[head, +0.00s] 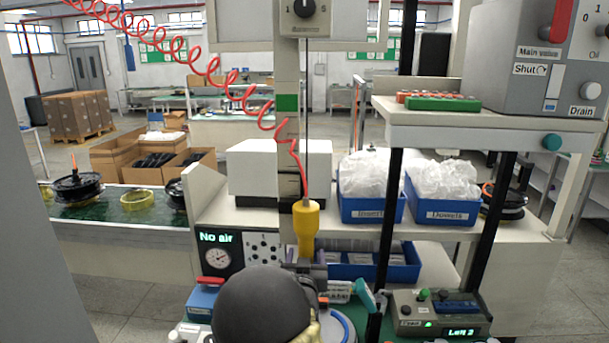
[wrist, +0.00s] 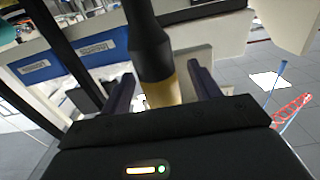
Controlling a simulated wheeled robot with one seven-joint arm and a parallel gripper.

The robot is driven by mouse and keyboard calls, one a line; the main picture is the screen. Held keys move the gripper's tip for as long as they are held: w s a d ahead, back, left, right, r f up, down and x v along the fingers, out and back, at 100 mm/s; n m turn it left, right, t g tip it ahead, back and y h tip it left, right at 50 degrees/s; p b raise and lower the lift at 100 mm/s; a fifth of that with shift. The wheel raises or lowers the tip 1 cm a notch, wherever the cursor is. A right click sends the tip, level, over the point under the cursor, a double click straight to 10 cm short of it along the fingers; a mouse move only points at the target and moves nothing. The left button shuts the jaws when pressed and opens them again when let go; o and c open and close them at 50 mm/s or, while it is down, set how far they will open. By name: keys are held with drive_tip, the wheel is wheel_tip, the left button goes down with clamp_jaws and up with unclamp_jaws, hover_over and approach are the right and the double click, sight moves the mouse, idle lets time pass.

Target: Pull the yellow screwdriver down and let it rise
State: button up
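The yellow screwdriver (head: 306,230) hangs upright from a red coiled hose (head: 291,150) in the head view, in front of a pale upright post. In the wrist view the screwdriver (wrist: 152,50) shows a dark body and a yellow part between the two fingers of my gripper (wrist: 161,80). The fingers stand apart, with gaps visible on both sides of the tool, so my gripper is open around it and not clamped. In the head view my own dark rounded arm part hides most of the area below the screwdriver. The tool's lower tip is hidden.
A panel (head: 216,250) left of the tool reads "No air". Blue bins (head: 441,211) with bagged parts stand on the shelf at right. A valve box (head: 540,70) reading "Main valve" and "Shut" sits at upper right. A control box (head: 440,312) stands at lower right.

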drive_tip(key=s+r, duration=0.1)
drive_tip(key=s, duration=1)
drive_tip(key=shift+a+b, duration=0.2)
drive_tip(key=shift+b, duration=0.1)
drive_tip(key=s+d+f+g, duration=0.3)
drive_tip(key=d+f+g, duration=0.4)
drive_tip(key=d, duration=0.1)
drive_tip(key=s+d+f+g, duration=0.1)
drive_tip(key=s+d+g, duration=0.3)
drive_tip(key=s, duration=0.4)
drive_tip(key=s+d+f+g, duration=0.1)
drive_tip(key=s+d+g, duration=0.3)
drive_tip(key=s, duration=0.5)
drive_tip(key=shift+s+d+f+y, duration=0.25)
drive_tip(key=shift+s+d+y, duration=0.05)
drive_tip(key=shift+d, duration=0.75)
idle(0.4)
